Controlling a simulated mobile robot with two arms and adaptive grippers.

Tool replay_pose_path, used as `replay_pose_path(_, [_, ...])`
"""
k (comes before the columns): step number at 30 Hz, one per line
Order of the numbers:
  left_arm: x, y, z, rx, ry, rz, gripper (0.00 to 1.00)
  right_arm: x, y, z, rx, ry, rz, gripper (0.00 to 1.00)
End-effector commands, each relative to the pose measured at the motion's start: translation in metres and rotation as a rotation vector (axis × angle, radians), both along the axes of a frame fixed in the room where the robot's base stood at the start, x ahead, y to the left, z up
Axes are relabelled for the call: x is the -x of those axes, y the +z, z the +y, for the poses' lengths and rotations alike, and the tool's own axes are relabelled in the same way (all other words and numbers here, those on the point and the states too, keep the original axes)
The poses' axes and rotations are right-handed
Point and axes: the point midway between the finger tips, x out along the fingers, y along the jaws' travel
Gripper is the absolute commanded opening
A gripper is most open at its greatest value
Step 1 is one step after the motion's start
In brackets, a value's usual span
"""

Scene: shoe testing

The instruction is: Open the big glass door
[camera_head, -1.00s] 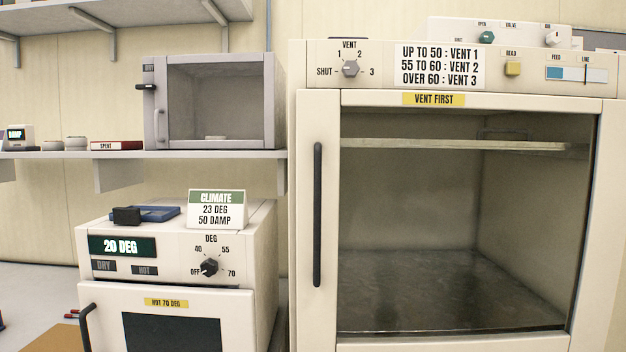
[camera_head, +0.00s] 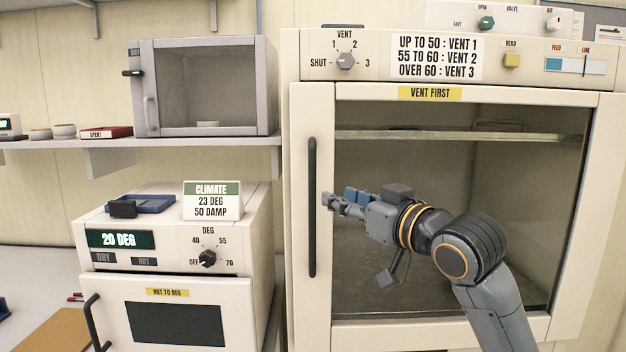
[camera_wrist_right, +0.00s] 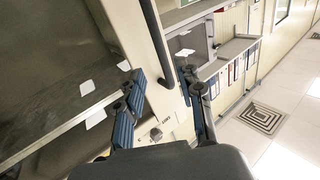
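The big glass door (camera_head: 313,110) is a cream frame with a large window, shut on the cabinet at right. Its upright black handle (camera_head: 312,250) is on the door's left side. My right gripper (camera_head: 328,203) is in front of the door, its fingers pointing left, close to the handle's middle. In the right wrist view the gripper (camera_wrist_right: 162,76) is open, and the dark handle (camera_wrist_right: 155,36) runs down to between its fingertips. I cannot tell whether they touch. My left gripper is not in view.
A vent knob (camera_head: 345,61) and a vent rule sign (camera_head: 436,57) are above the door, with a yellow "VENT FIRST" label (camera_head: 430,94). A smaller oven (camera_head: 190,262) stands to the left. A grey glass-fronted box (camera_head: 205,88) sits on the shelf (camera_head: 190,142).

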Motion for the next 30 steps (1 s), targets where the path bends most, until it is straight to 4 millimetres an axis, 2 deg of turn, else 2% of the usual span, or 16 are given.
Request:
replay_pose_path(1, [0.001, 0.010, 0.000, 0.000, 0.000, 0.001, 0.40, -0.010, 0.004, 0.008, -0.002, 0.001, 0.005, 0.37])
replay_pose_path(6, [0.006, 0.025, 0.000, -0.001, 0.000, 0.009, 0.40, -0.041, 0.004, 0.028, 0.000, 0.000, 0.004, 0.37])
replay_pose_path(13, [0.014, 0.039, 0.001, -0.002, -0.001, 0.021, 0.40, -0.072, 0.003, 0.048, 0.000, -0.001, 0.001, 0.37])
replay_pose_path(18, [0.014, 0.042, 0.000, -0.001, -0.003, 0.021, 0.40, -0.082, 0.001, 0.055, 0.000, -0.001, 0.000, 0.37])
replay_pose_path(27, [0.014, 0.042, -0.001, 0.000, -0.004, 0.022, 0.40, -0.084, 0.000, 0.056, 0.000, -0.002, -0.001, 0.37])
replay_pose_path(28, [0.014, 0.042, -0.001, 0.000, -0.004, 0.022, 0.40, -0.084, 0.000, 0.056, 0.000, -0.002, -0.001, 0.35])
replay_pose_path(30, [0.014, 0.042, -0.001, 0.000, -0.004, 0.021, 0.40, -0.084, 0.000, 0.056, -0.001, -0.002, -0.001, 0.20])
